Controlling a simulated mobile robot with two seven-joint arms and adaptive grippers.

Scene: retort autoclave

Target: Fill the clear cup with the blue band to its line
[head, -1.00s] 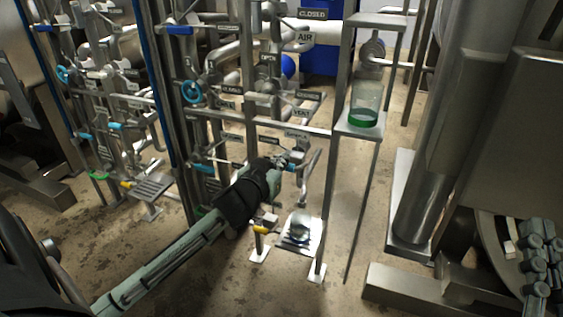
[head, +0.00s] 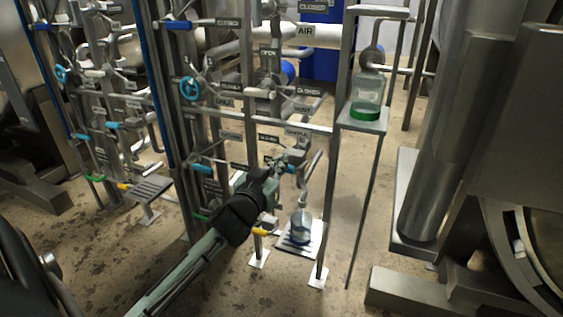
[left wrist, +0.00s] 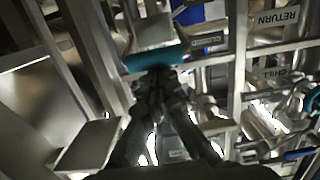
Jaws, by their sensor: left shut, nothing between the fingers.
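The clear cup with the blue band (head: 301,226) stands upright on a small metal platform (head: 291,246) below a bent spout pipe (head: 304,190). I cannot make out its line or how full it is. My left gripper (head: 278,170) is shut and empty, at the teal handle of the valve (head: 288,168) above and left of the cup. In the left wrist view, the shut fingertips (left wrist: 158,82) are right at the teal handle (left wrist: 155,57); I cannot tell whether they touch. My right gripper is not in view.
A clear jar with a green band (head: 366,107) stands on a narrow metal shelf (head: 352,124) to the right. A yellow-handled part (head: 260,232) is left of the cup. Labelled pipes and valves fill the back. Bare floor lies in front.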

